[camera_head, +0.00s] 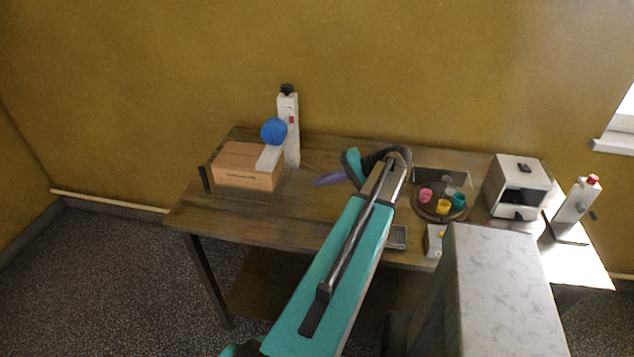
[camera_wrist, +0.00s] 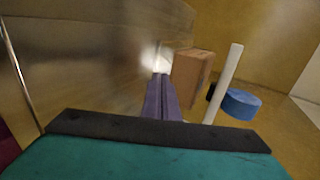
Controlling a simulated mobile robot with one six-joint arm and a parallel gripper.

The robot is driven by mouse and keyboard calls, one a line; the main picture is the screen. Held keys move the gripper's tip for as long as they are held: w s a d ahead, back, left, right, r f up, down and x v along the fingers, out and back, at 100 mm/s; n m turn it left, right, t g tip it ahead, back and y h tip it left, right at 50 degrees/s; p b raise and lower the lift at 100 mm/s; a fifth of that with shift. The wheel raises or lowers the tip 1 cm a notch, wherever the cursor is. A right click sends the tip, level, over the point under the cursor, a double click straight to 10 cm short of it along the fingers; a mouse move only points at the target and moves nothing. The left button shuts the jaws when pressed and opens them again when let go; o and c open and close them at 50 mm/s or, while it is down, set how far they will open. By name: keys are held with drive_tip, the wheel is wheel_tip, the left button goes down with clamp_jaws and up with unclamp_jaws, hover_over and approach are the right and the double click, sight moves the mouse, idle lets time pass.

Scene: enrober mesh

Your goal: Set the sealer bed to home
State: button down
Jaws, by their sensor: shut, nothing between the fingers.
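On the left of the table stands a white upright column (camera_head: 288,130) with a dark top, a small red mark and a round blue knob (camera_head: 273,131). A cardboard box (camera_head: 240,170) lies beside it, with a pale arm reaching over its right end. This looks like the sealer; I cannot clearly make out its bed under the box. The wrist view also shows the box (camera_wrist: 196,72) and the blue knob (camera_wrist: 240,104) beside a white bar (camera_wrist: 226,78). My purple gripper (camera_head: 318,181) is shut and empty, right of the box and apart from it; its fingers (camera_wrist: 161,80) point towards the box's side.
Right of my arm are a round tray (camera_head: 428,213) with several coloured cups, a white box-shaped machine (camera_head: 517,186) and a white device with a red top (camera_head: 576,200). A small metal tray (camera_head: 397,237) lies at the front edge. The table (camera_head: 240,218) is bare at front left.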

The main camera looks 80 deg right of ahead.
drive_tip(key=b, duration=0.2)
approach(278, 189)
drive_tip(key=w+f, duration=0.1)
drive_tip(key=w+a+f, duration=0.1)
drive_tip(key=w, duration=0.1)
drive_tip(key=shift+f, duration=0.35)
drive_tip(key=shift+w+p, duration=0.35)
drive_tip(key=shift+w, duration=0.7)
drive_tip(key=shift+d, duration=0.15)
drive_tip(key=shift+w, duration=0.1)
